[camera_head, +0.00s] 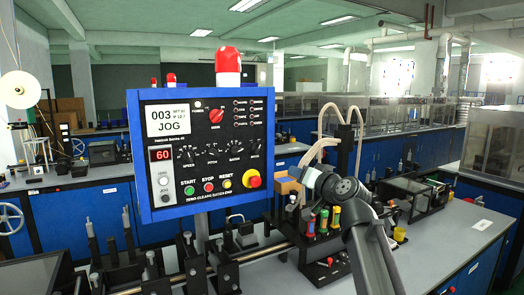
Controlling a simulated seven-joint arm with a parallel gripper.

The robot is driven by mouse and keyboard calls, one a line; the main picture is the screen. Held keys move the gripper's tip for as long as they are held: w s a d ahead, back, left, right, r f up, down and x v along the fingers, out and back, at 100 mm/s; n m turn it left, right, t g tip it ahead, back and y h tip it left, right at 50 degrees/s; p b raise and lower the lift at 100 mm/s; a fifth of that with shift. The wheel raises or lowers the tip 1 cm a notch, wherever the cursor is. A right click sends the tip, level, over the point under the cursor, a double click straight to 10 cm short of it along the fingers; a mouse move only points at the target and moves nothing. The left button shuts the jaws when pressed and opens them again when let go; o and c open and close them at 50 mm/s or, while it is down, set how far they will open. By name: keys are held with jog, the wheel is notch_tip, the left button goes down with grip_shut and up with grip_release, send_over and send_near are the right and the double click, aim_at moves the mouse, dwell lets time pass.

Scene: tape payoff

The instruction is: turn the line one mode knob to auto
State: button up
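The blue-framed control panel (205,150) stands upright at centre left. The knob's small markings are too fine to read. My arm comes up from the lower right. Its end, with my gripper (306,178), is right of the panel and below the knob's height, clearly apart from the knob. The fingers are too small and hidden among dark parts to make out.
A red beacon (228,62) tops the panel. A yellow-ringed red button (253,180) and green, red and yellow buttons line its lower edge. Dark machine blocks (160,277) stand below. Coloured-top bottles (322,221) and pale hoses (325,120) are close to my arm.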

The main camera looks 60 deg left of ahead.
jog(key=g, duration=0.1)
send_near(259, 148)
jog(key=shift+n+y, duration=0.3)
jog(key=shift+y, duration=0.1)
jog(key=a, duration=0.8)
jog(key=shift+a+f, duration=0.2)
jog(key=shift+f, duration=0.1)
grip_shut()
